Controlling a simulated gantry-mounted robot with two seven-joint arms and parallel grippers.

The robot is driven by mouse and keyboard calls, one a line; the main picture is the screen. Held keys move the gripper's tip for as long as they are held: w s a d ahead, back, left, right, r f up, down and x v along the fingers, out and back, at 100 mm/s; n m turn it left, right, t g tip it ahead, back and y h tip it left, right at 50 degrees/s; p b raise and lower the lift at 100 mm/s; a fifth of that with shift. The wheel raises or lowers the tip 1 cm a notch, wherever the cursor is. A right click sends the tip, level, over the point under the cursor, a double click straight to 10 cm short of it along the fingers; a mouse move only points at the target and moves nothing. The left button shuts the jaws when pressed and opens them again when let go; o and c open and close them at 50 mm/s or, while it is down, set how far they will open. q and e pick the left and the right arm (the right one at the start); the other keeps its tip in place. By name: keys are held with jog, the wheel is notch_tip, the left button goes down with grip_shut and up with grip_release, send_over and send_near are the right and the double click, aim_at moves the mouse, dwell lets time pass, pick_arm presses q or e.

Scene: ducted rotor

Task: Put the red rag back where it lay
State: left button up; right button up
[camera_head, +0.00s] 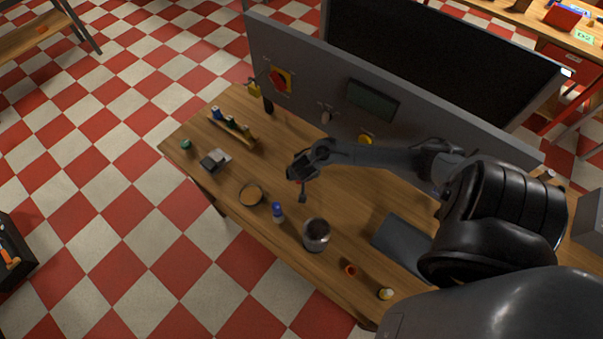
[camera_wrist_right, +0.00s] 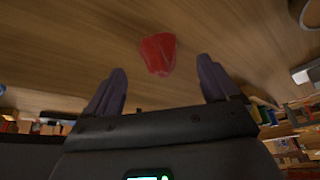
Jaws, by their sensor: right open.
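The red rag (camera_wrist_right: 158,53) shows in the right wrist view as a small crumpled red piece against the wooden tabletop (camera_wrist_right: 60,50). It is just beyond the fingertips, between the lines of the two fingers, and the fingers do not close on it. My right gripper (camera_wrist_right: 161,68) is open and empty; in the head view the right gripper (camera_head: 301,171) is over the middle of the wooden bench. My left gripper is not in view.
A grey panel (camera_head: 315,70) stands along the bench's back. Along the front are a metal cup (camera_head: 316,240), a blue-capped bottle (camera_head: 278,212) and a round dish (camera_head: 251,195). A dark mat (camera_head: 400,238) lies right of the cup. A bottle rack (camera_head: 234,126) stands at left.

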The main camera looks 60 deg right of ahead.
jog(key=p+v, duration=0.3)
jog(key=v, duration=0.5)
jog(key=s+a+r+n+y, duration=0.1)
jog(key=s+a+r+n, duration=0.2)
jog(key=a, duration=0.4)
jog(key=s+a+r+n+y, duration=0.1)
jog(key=s+a+r+n, duration=0.2)
jog(key=a+r+n, duration=0.2)
jog(key=s+a+r+n+y, duration=0.2)
jog(key=s+a+r+n, duration=0.1)
jog(key=a, duration=0.6)
jog(key=shift+s+r+n+t, duration=0.25)
jog(key=shift+r+n+t, duration=0.15)
jog(key=shift+r+n, duration=0.55)
notch_tip(320, 180, up, 7)
jog(key=p, duration=0.7)
jog(key=shift+r+p, duration=0.2)
jog(key=shift+p, duration=0.2)
